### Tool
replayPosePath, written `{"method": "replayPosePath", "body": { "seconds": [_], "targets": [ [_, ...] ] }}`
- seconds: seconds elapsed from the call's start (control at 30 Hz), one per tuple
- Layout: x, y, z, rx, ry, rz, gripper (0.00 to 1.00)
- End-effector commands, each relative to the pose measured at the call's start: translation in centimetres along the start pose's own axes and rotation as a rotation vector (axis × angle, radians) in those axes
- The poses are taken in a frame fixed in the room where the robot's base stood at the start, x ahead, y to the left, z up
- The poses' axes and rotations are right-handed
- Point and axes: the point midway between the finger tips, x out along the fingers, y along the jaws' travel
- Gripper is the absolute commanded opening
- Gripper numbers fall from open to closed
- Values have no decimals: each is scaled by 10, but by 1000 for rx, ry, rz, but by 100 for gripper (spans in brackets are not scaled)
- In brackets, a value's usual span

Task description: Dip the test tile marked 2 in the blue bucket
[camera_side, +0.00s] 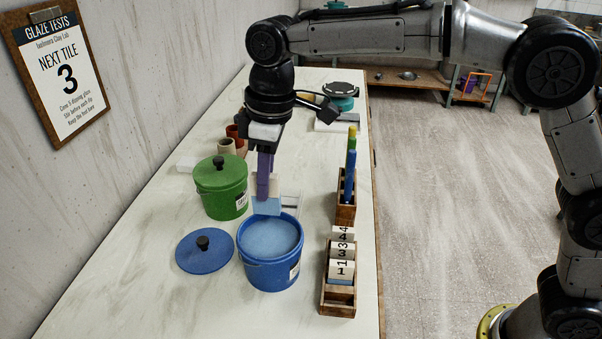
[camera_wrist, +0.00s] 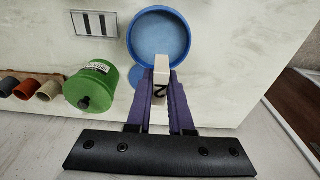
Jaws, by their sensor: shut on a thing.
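My gripper (camera_side: 264,186) is shut on a pale tile (camera_side: 275,187), which hangs upright. Its lower part is light blue. The tile's bottom edge is just above the far rim of the blue bucket (camera_side: 267,274); I cannot tell whether it is exactly over the opening. In the wrist view, the tile (camera_wrist: 161,73) shows a 2 between the purple fingers, and the bucket (camera_wrist: 134,38) is beyond it. The bucket is open and holds light blue glaze (camera_side: 270,240). A wooden rack (camera_side: 338,309) holds tiles marked 1, 3 and 4; tile 1 (camera_side: 341,269) has a blue lower part.
The blue lid (camera_side: 203,256) lies left of the bucket. A closed green bucket (camera_side: 221,190) stands behind it. A slatted rack (camera_wrist: 96,24) lies beyond the blue bucket. A wooden holder with brushes (camera_side: 345,207) stands right. A clipboard (camera_side: 62,72) reads "NEXT TILE 3".

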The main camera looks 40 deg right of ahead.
Motion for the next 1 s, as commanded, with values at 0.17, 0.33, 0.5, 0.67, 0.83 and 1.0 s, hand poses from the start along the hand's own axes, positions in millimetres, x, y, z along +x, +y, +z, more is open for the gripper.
{"method": "replayPosePath", "body": {
  "seconds": [0.17, 0.33, 0.5, 0.67, 0.83, 1.0],
  "targets": [
    [16, 4, 1, 6, 3, 1, 0],
    [24, 4, 2, 8, 2, 1, 0],
    [38, 4, 4, 7, 1, 1, 0],
    [50, 4, 6, 7, 1, 1, 0],
    [64, 4, 7, 7, 1, 1, 0],
    [76, 4, 8, 7, 1, 1, 0]
  ]
}}
